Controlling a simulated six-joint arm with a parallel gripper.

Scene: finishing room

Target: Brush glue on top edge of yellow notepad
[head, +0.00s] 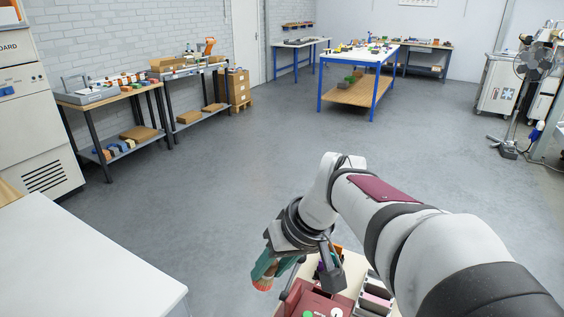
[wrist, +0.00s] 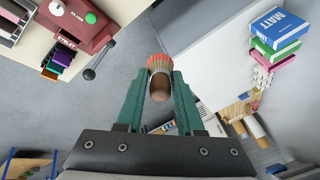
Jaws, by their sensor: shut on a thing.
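My gripper (head: 266,268) hangs over the grey floor, between the white table at left and the cream bench at the bottom. In the wrist view its teal fingers (wrist: 159,90) are shut on a brush (wrist: 160,86). The brush's rounded brown handle end faces the camera, and its reddish bristles (wrist: 159,65) show beyond it. Its reddish-brown tip also shows below the fingers in the head view (head: 263,284). I cannot make out a yellow notepad in either view.
A maroon machine (head: 318,302) stands on the cream bench beside grey trays (head: 374,296). A white tabletop (head: 80,260) is at lower left. In the wrist view, blue and green boxes (wrist: 277,32) are stacked at right. Open floor lies ahead.

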